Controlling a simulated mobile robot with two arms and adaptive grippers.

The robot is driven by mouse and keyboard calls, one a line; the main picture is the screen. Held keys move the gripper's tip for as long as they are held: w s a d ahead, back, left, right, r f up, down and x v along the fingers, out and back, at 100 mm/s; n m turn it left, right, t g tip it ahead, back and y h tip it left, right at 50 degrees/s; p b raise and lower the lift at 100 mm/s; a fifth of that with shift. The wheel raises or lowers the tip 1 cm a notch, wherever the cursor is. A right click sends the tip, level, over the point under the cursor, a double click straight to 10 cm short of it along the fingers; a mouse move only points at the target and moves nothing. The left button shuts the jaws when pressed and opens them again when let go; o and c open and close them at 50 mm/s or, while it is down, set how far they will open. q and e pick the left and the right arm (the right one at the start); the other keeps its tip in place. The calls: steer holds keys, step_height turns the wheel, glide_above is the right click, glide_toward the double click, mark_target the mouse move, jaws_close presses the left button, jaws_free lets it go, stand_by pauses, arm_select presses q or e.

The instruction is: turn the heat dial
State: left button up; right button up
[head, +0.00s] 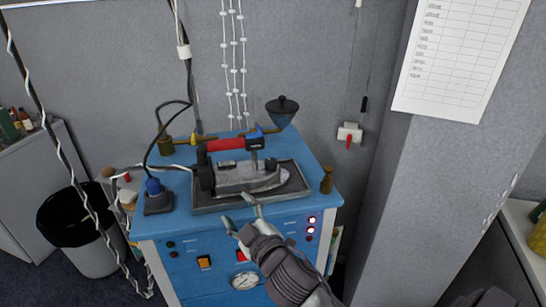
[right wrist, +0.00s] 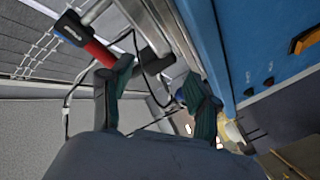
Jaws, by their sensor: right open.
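A steam iron with a red handle (head: 226,144) rests in a grey tray (head: 295,190) on top of a blue cabinet (head: 325,178). A small box-like part (head: 227,164) sits below the handle; I cannot tell whether it is the heat dial. Small dark round controls (head: 171,255) are on the cabinet's front panel, left of the orange switch (head: 204,262). My right gripper (head: 238,211) is open and empty in front of the tray's front edge, near the panel's top. In the right wrist view its fingers (right wrist: 160,88) are spread, with the red handle (right wrist: 99,52) beyond the left one. My left gripper is out of view.
A bin (head: 93,255) is at the left. Cables hang behind; a grey pillar (head: 437,170) is right.

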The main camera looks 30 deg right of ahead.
steer(key=w+a+r+n+g+y, duration=0.2)
steer(key=a+r+n+y, duration=0.4)
steer(key=r+n+y, duration=0.45)
steer(key=w+a+r+n+g+y, duration=0.1)
steer(key=a+r+n+y, duration=0.6)
steer(key=n, duration=0.7)
steer(key=n+g+h, duration=0.8)
steer(key=g+h, duration=0.2)
steer(key=h, duration=0.6)
glide_toward(272, 161)
steer(key=shift+y, duration=0.25)
steer(key=p+x, duration=0.3)
steer(key=x, duration=0.5)
steer(key=shift+w+d+f, duration=0.15)
steer(key=shift+w+f, duration=0.1)
steer(key=shift+f, duration=0.1)
